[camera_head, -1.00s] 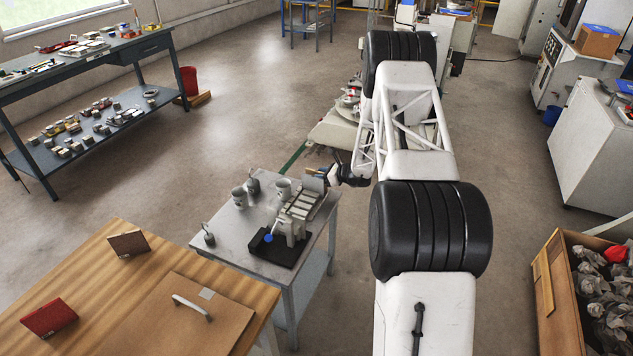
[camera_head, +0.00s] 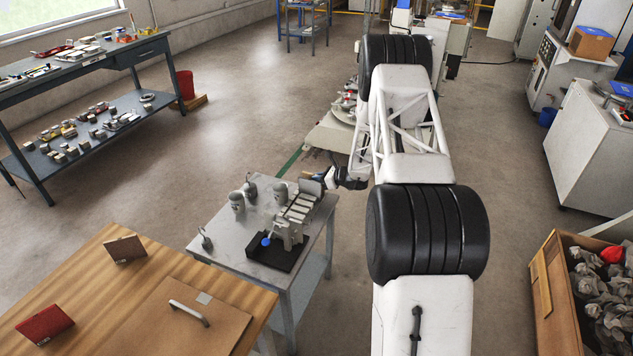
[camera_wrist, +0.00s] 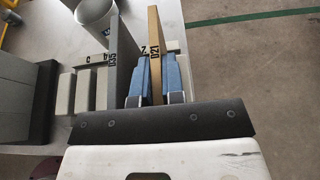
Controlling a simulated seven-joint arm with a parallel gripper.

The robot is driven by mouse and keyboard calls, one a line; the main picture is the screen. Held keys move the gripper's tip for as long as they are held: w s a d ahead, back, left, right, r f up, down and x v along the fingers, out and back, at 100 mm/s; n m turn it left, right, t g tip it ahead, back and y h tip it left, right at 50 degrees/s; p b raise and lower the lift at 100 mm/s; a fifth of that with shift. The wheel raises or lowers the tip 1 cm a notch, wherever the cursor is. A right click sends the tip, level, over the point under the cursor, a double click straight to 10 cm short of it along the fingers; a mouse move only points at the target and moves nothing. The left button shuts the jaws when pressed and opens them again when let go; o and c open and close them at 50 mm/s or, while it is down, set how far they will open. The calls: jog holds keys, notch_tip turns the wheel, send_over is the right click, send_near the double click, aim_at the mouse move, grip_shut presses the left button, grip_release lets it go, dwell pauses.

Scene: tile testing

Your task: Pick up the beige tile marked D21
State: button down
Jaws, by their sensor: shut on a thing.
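The beige tile marked D21 (camera_wrist: 155,48) stands on edge in the wrist view, seen nearly edge-on. My gripper (camera_wrist: 155,85) has its blue fingers on both sides of it and is shut on it. A dark grey tile marked D35 (camera_wrist: 118,65) stands upright just left of the left finger. In the head view my gripper (camera_head: 320,180) is at the far right end of the slotted grey rack (camera_head: 291,226) on the small table.
Cups (camera_head: 237,202) stand left of the rack on the small grey table (camera_head: 218,240). A black base (camera_head: 275,255) with a blue knob lies at the rack's near end. A wooden table (camera_head: 110,270) with a red tile (camera_head: 44,322) and a brown tile (camera_head: 125,249) is nearer.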

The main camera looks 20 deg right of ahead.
jog(key=shift+r, duration=4.9)
